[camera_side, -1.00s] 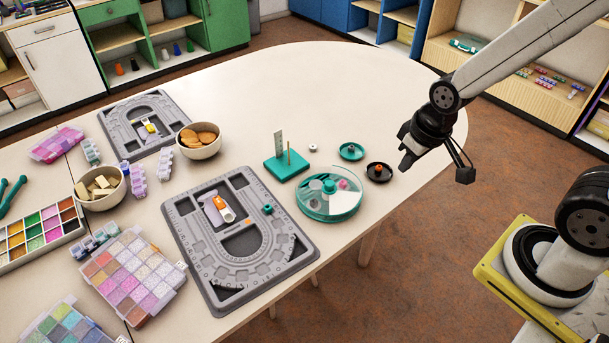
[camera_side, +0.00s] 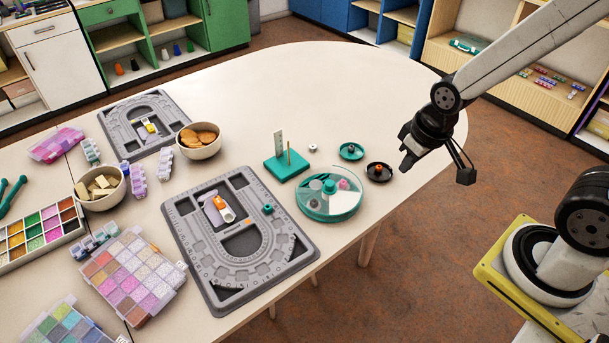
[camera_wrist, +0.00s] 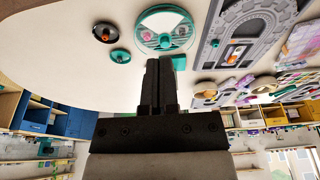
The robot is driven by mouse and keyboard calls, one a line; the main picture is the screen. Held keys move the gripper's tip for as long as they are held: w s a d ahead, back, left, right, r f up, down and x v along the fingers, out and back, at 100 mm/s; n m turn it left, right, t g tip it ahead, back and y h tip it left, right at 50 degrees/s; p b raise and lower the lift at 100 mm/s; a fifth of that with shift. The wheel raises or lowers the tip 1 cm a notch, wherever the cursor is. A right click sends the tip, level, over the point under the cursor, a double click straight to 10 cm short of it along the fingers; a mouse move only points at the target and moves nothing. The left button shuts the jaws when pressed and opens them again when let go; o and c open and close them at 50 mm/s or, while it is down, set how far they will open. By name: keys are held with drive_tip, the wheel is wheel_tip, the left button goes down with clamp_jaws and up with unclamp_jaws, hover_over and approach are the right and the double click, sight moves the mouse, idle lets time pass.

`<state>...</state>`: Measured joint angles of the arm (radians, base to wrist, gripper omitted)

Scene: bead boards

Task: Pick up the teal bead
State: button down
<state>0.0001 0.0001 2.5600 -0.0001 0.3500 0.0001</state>
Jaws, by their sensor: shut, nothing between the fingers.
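A small teal bead (camera_side: 267,208) sits on the right part of the near grey bead board (camera_side: 290,265). It also shows at the board's edge in the wrist view (camera_wrist: 215,43). The round teal divided box (camera_side: 322,214) stands right of the board, with a teal round piece (camera_side: 330,187) at its middle and a pink bead (camera_side: 343,184); I cannot tell whether that piece is a bead or a knob. My gripper (camera_side: 406,160) is shut and empty, raised near the table's right edge, apart from all of these. Its fingers (camera_wrist: 158,62) point toward the box in the wrist view.
A teal dish (camera_side: 351,151) and a black dish (camera_side: 378,173) with an orange bead lie between the box and my gripper. A teal stand (camera_side: 286,168) with upright posts is behind the box. Bowls, bead trays and another board fill the left. The far table is clear.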

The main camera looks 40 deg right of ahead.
drive_tip(key=shift+c, duration=2)
unclamp_jaws()
drive_tip(key=w+a+f+n+g, duration=0.1)
drive_tip(key=w+a+f+n, duration=0.2)
drive_tip(key=w, duration=0.6)
drive_tip(key=w+a+f+n, duration=0.2)
drive_tip(key=w+a+n, duration=0.2)
drive_tip(key=w+n, duration=0.3)
drive_tip(key=w+a+f+n+g, duration=0.1)
drive_tip(key=w+a+f+n, duration=0.6)
drive_tip(key=f, duration=0.5)
drive_tip(key=w+a, duration=0.2)
drive_tip(key=w, duration=0.1)
drive_tip(key=shift+w+a+g, duration=0.15)
drive_tip(key=shift+a+g, duration=0.15)
drive_tip(key=shift+f, duration=0.2)
